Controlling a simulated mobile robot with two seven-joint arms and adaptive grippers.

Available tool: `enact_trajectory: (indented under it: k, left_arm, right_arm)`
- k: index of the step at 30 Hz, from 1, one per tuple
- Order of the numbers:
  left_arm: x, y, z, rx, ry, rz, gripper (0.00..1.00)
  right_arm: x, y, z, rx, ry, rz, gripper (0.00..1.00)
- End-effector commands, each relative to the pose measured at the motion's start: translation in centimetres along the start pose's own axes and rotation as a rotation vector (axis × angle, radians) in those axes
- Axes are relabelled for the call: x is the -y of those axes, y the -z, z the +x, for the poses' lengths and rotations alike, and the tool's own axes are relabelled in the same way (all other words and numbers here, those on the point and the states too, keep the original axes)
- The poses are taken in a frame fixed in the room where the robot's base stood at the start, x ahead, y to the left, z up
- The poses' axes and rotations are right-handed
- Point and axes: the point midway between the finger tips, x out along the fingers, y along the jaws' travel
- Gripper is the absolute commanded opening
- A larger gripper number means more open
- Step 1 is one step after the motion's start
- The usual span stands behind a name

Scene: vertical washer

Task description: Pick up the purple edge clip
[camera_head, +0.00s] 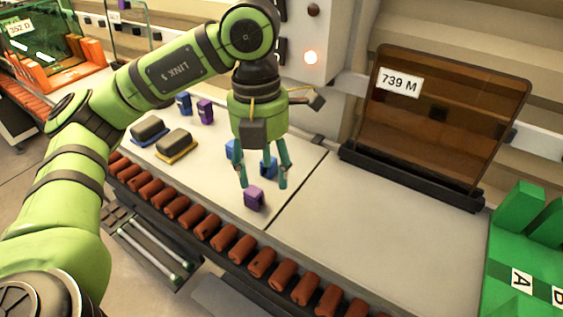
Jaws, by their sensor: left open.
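A purple edge clip (254,199) stands on the pale worktop just below my left gripper. My left gripper (264,184) is open, with its teal fingers pointing down. Its fingertips are close above and around the clip in the picture; I cannot tell whether they touch it. A second purple clip (205,111) stands farther back on the worktop, left of the gripper. My right gripper is not in view.
Blue clips (184,103) (268,167) stand near both purple ones, one partly behind my fingers. Two dark blocks on blue and yellow bases (175,145) lie at left. A brown pane marked 739 M (440,115) stands at right, beside a green rack (530,250). The right worktop is clear.

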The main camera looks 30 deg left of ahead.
Motion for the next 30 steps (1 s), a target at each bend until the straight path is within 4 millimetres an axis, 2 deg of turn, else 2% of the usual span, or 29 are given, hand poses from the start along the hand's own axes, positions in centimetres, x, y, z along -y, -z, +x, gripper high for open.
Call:
enact_trajectory:
  k: [2,4,10,14,19,24,27,30]
  left_arm:
    - [-0.9,0.2,-0.4,0.017,-0.044,-0.012,0.57]
    - [-1.2,0.3,-0.1,0.018,-0.058,-0.017,0.57]
    - [-1.6,0.4,1.9,0.015,-0.056,-0.019,0.57]
    - [-2.1,0.6,3.6,0.012,-0.055,-0.018,0.57]
    - [-2.2,0.5,6.0,0.016,-0.055,-0.016,0.57]
    - [-2.2,0.4,6.5,0.02,-0.054,-0.015,0.57]
    - [-2.2,0.4,6.5,0.02,-0.053,-0.015,0.57]
    - [-2.2,0.4,6.5,0.019,-0.053,-0.015,0.32]
  right_arm:
    - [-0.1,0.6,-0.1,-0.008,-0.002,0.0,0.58]
    - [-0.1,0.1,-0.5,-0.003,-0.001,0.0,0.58]
    - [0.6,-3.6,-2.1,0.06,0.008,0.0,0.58]
    - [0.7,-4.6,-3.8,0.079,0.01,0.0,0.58]
    - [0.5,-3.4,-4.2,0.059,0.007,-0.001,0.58]
    - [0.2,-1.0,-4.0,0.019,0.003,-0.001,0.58]
    - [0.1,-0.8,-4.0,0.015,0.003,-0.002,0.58]
    - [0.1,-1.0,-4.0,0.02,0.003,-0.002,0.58]
